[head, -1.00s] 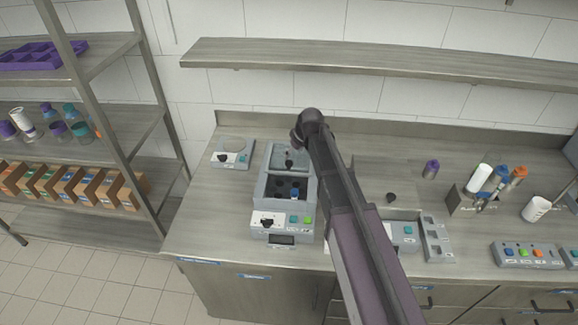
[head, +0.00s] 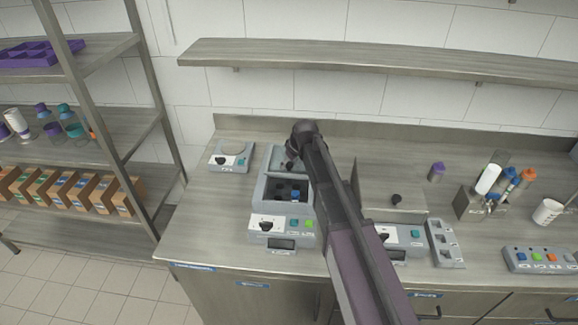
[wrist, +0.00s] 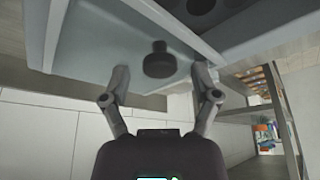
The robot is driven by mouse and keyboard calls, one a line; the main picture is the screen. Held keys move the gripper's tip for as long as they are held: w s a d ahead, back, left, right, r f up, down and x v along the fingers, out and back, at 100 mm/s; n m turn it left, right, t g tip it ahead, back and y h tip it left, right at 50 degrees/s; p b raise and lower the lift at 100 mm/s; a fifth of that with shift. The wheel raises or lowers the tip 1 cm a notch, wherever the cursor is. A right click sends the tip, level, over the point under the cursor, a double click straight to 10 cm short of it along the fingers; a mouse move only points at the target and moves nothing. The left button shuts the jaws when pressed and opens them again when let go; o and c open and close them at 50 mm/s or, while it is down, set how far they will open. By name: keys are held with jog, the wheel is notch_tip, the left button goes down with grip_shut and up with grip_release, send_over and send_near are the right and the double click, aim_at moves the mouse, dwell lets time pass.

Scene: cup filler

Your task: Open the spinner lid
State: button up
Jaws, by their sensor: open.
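The spinner (head: 258,222) is a grey box with a dial, two buttons and a display at its front. In the wrist view the lid (wrist: 90,45) has a dark round knob (wrist: 159,60). My gripper (wrist: 160,90) is open and empty, one finger to each side of the knob and slightly short of it, apparently not touching. In the head view my arm hides most of the gripper and the knob.
A small device with a dial (head: 230,158) stands left of the spinner. A grey box with a dark knob (head: 396,201) and a slotted block (head: 445,245) stand to the right. A wall shelf (head: 380,62) hangs above, and a rack (head: 110,130) stands at left.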

jog(key=shift+f, duration=0.1)
grip_shut()
jog(key=shift+w, duration=0.95)
grip_release()
